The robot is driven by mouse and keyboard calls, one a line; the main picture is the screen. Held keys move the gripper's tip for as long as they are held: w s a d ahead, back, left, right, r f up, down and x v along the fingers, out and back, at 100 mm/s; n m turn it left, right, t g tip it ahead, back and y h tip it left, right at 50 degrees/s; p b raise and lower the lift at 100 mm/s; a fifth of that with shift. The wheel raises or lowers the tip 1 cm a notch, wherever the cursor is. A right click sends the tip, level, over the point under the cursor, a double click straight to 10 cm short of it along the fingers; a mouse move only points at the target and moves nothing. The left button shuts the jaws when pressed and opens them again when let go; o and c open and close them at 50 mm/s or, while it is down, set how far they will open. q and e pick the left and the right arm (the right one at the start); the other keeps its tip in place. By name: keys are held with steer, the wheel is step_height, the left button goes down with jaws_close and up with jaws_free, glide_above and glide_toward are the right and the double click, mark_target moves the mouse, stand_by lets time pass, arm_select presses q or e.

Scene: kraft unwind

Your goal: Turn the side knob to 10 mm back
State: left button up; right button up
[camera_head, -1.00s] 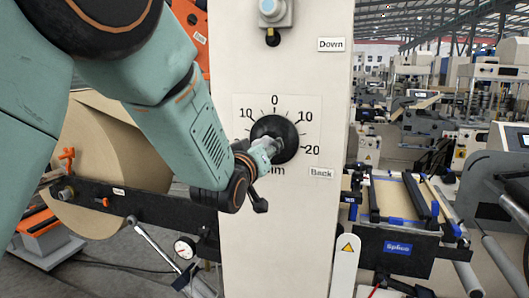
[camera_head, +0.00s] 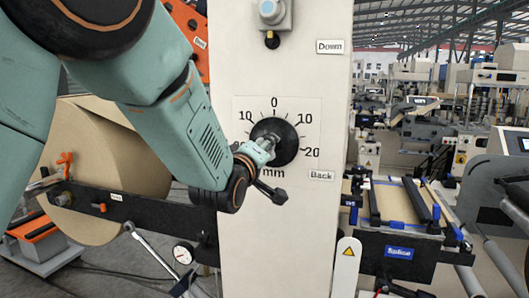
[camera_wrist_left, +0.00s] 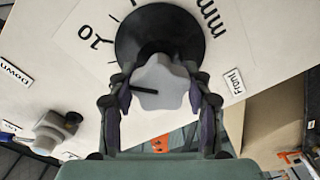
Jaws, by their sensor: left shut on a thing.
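The side knob has a round black base (camera_head: 287,150) on a cream panel; the base also shows in the left wrist view (camera_wrist_left: 195,35). Its grey lobed grip (camera_wrist_left: 165,72) carries a dark line that points left in the wrist view. I cannot tell which scale mark it meets. The Back label (camera_head: 321,175) is at lower right. My left gripper (camera_head: 266,143) is shut on the grip, with a finger on each side (camera_wrist_left: 160,98). My right gripper is not visible.
A grey-blue knob (camera_head: 271,10) and the Down label (camera_head: 330,46) are higher on the panel. A brown paper roll (camera_head: 100,165) and a black bar (camera_head: 130,206) are left of the panel. A Splice table (camera_head: 398,252) stands to the right.

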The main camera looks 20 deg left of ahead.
arm_select(q)
steer(key=shift+r, duration=0.1)
steer(key=o, duration=1.2)
steer(key=shift+a, duration=0.1)
steer(key=shift+c, duration=0.2)
steer(key=s, duration=1.2)
steer(key=shift+a, duration=0.2)
